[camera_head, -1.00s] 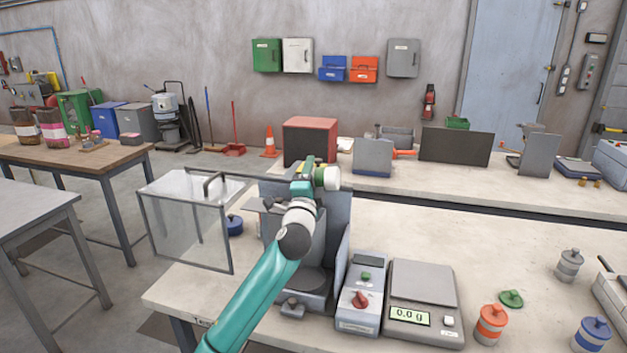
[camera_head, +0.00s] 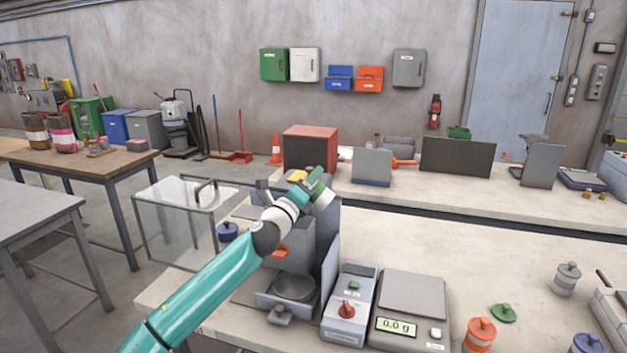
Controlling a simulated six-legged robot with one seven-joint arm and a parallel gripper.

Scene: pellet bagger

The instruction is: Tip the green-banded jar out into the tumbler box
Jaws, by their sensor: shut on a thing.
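My gripper (camera_head: 312,181) is shut on the green-banded jar (camera_head: 325,198), a small pale jar with a green band. It holds the jar tilted above the top of the grey machine (camera_head: 290,241) on the near bench. My arm hides part of the machine and the jar's mouth cannot be made out. A clear-walled box with a dark handle (camera_head: 170,222) stands left of the machine. I cannot tell for sure which part is the tumbler box. A loose green lid (camera_head: 503,313) lies on the bench at the right.
A control box with a red knob (camera_head: 349,304) and a scale reading 0.0 g (camera_head: 411,300) stand right of the machine. A blue-lidded item (camera_head: 228,231) is beside the machine.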

